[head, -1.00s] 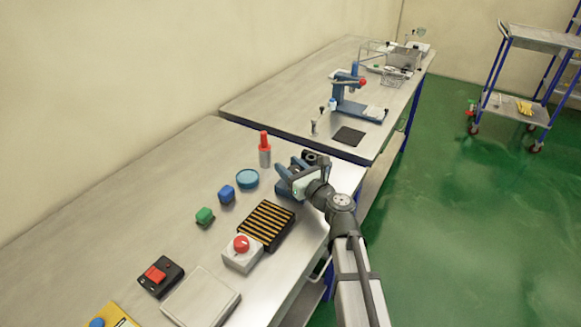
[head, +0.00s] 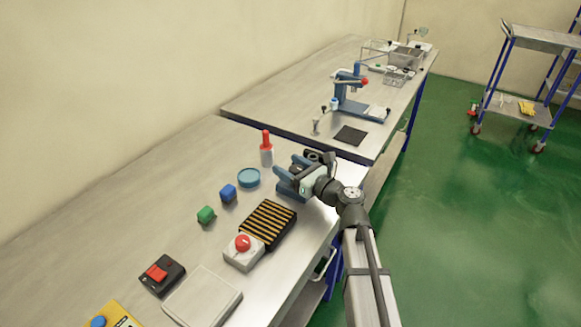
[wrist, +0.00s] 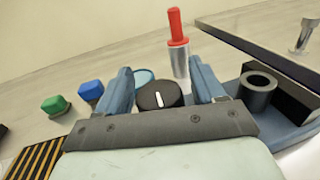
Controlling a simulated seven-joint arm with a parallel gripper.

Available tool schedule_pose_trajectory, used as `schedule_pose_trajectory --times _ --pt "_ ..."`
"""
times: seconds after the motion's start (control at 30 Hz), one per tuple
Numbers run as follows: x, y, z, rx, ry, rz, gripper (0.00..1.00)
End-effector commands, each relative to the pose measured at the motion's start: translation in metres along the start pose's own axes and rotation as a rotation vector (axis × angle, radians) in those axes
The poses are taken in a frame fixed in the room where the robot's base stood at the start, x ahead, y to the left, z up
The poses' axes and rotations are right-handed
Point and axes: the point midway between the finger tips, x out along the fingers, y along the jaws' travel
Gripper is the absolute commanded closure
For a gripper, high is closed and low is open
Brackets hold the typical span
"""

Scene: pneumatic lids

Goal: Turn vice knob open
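The vice knob (wrist: 166,96) is a round black knob with a white line on its face, and it sits between the two blue fingers of my gripper (wrist: 161,72) in the wrist view. The fingers stand apart, with a visible gap on each side of the knob. Part of the vice (wrist: 290,128), a blue base with a black block and hollow black cylinder, shows to the right of the fingers. In the head view my gripper (head: 287,170) is over the vice at the bench's right edge and hides the knob.
A red-topped metal cylinder (head: 266,148) stands behind the gripper. A blue round dish (head: 249,178), blue block (head: 228,193) and green block (head: 206,215) lie to the left. A black-and-yellow striped block (head: 268,223) and red button box (head: 243,253) stand nearer.

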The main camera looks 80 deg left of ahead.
Motion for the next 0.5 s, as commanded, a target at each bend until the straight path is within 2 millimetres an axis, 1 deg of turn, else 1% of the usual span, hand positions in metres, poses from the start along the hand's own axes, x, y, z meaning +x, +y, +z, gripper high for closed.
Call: schedule_pose_trajectory --times 0.17,0.27,0.37,0.5 --pt "-0.001 0.0 0.0 0.0 0.0 0.0 0.32" --pt "-0.005 0.0 0.0 0.0 0.0 -0.001 0.32" --pt "-0.015 0.001 0.0 0.0 0.0 -0.002 0.32" --pt "-0.039 0.001 0.0 0.0 0.0 -0.003 0.32"
